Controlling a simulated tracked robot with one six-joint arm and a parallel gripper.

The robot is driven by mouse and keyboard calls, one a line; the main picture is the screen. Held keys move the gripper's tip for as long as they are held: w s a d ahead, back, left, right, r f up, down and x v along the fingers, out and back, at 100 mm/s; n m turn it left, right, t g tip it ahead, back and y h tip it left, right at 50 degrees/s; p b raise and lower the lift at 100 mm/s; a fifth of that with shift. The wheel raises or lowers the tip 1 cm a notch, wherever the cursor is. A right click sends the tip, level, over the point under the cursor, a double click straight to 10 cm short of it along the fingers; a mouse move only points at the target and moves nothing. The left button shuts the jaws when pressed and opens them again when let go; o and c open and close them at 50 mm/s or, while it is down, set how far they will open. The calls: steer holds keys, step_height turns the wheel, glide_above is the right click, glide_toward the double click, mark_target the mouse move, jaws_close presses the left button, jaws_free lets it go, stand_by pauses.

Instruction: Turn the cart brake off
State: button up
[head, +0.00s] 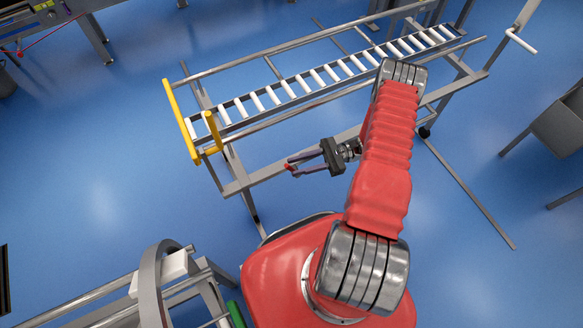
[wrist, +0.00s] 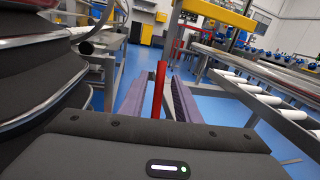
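The cart (head: 240,184) is a grey metal frame with a bed of white rollers and a yellow end bar (head: 180,122). A red lever (wrist: 159,88), probably the brake lever, stands upright between my fingers in the wrist view; in the head view only a small red part (head: 289,168) shows at my fingertips. My gripper (head: 290,164) is beside the cart's near side, below roller height, pointing left. Its two purple fingers (wrist: 158,95) are apart, one on each side of the lever, with gaps visible. The lever's base is hidden behind the gripper body.
The cart's white rollers (wrist: 262,98) run close along the right in the wrist view. A grey frame with a curved hoop (head: 150,285) stands at the lower left. A grey bin stand (head: 560,130) is at the right. Blue floor (head: 100,200) is clear to the left.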

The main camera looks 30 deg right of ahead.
steer(key=shift+d, duration=0.1)
steer(key=s+d, duration=0.2)
steer(key=d, duration=1.1)
steer(key=shift+d+f, duration=0.15)
steer(key=shift+d, duration=0.1)
steer(key=shift+c, duration=0.2)
